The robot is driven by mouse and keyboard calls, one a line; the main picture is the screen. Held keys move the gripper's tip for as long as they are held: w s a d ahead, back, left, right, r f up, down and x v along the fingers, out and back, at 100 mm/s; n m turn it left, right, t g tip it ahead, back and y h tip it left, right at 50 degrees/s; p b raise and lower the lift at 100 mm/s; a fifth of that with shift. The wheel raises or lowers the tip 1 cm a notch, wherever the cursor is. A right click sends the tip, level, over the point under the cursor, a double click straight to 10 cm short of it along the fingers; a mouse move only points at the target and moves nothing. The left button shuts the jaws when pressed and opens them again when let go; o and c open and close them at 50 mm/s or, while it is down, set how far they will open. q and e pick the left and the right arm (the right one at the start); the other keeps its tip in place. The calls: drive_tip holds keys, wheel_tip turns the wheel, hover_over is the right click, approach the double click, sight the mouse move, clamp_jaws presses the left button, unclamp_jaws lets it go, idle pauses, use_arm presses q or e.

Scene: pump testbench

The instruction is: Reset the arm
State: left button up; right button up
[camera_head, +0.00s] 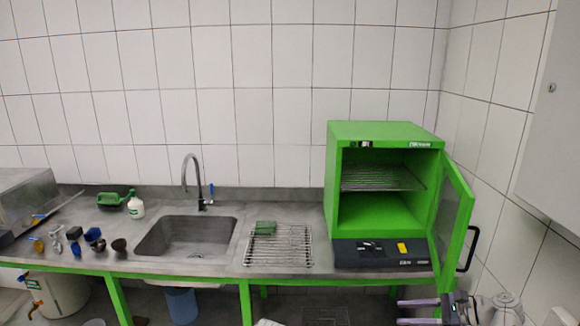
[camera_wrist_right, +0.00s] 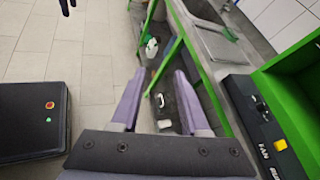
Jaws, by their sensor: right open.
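My right gripper (camera_head: 403,312) is at the bottom right of the head view, low in front of the green oven's right side. Its two purple fingers point left. In the right wrist view the fingers of this gripper (camera_wrist_right: 160,82) stand wide apart. Nothing is held between them. My left gripper does not show clearly in either view.
The green oven (camera_head: 385,128) stands on the counter with its door (camera_head: 452,215) open to the right, close above my right gripper. A wire rack (camera_head: 280,250), a sink (camera_head: 187,238) and several small items lie further left. The wrist view shows clear floor (camera_wrist_right: 95,60).

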drive_tip(key=s+a+f+n+g+h, duration=0.2)
drive_tip(key=s+a+f+n+h, duration=0.2)
drive_tip(key=a+n, duration=0.3)
drive_tip(key=s+a+f+n+g+h, duration=0.2)
drive_tip(key=s+a+f+n+h, duration=0.2)
drive_tip(key=a+n, duration=0.4)
drive_tip(key=s+a+f+n+g+h, duration=0.2)
drive_tip(key=s+a+f+n+h, duration=0.3)
drive_tip(key=a+n, duration=0.3)
drive_tip(key=shift+s+a, duration=0.15)
drive_tip(key=shift+a, duration=0.7)
drive_tip(key=shift+a, duration=0.1)
